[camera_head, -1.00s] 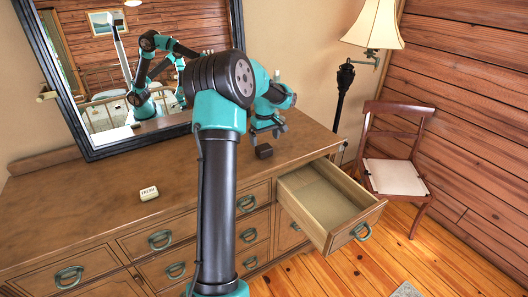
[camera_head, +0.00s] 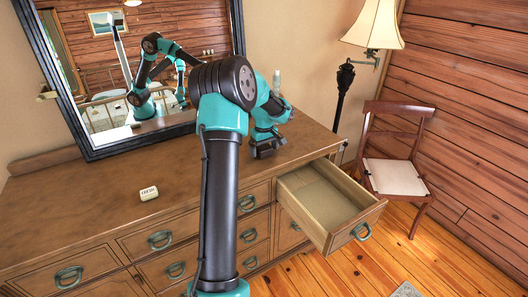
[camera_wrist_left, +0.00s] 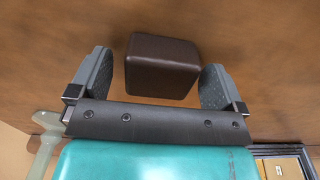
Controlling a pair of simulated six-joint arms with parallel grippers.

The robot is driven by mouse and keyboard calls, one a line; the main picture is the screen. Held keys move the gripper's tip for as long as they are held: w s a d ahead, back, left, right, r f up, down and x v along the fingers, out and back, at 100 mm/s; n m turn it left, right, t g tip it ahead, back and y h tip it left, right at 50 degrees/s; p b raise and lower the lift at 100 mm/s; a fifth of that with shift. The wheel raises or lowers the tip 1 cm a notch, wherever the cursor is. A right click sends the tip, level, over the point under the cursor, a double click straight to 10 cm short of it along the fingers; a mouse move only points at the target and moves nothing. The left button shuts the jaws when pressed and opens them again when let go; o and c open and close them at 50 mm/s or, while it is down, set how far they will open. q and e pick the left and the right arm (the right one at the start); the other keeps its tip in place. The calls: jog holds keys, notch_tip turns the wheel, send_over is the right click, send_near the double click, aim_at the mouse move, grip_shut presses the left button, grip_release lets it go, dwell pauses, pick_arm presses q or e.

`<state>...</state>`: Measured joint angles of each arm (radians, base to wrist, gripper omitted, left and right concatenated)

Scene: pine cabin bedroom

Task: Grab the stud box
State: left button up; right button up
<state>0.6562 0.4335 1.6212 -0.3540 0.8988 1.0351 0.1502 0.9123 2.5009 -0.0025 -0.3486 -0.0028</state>
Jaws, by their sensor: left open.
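The stud box is a small dark brown block (camera_wrist_left: 162,66) on the wooden dresser top. In the left wrist view it lies between the two grey fingers of my left gripper (camera_wrist_left: 157,66), with a visible gap on each side. My left gripper is open and not closed on it. In the head view the left gripper (camera_head: 267,147) is low over the dresser near its right back part, and it mostly hides the box there. My right gripper is not in view.
An open, empty drawer (camera_head: 372,212) juts out at the dresser's right front. A small white block (camera_head: 149,193) lies on the dresser top (camera_head: 95,212) at left. A pale bottle (camera_head: 276,78) stands behind my gripper. A black-framed mirror (camera_head: 88,152) stands at the back.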

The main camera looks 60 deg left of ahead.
aim_at(264, 147)
pick_arm(q)
jog(key=c, duration=1)
jog(key=shift+r, duration=0.15)
jog(key=shift+r, duration=1.45)
jog(key=shift+s+d+r, duration=0.15)
jog(key=shift+d+r, duration=0.05)
jog(key=shift+r, duration=0.05)
jog(key=s+d, duration=0.2)
jog(key=d, duration=0.2)
jog(key=s+d+r, duration=0.1)
jog(key=s+d, duration=0.2)
jog(key=d, duration=0.1)
jog(key=s+d, duration=0.3)
jog(key=d, duration=0.2)
jog(key=shift+s+r, duration=0.15)
jog(key=shift+s, duration=0.05)
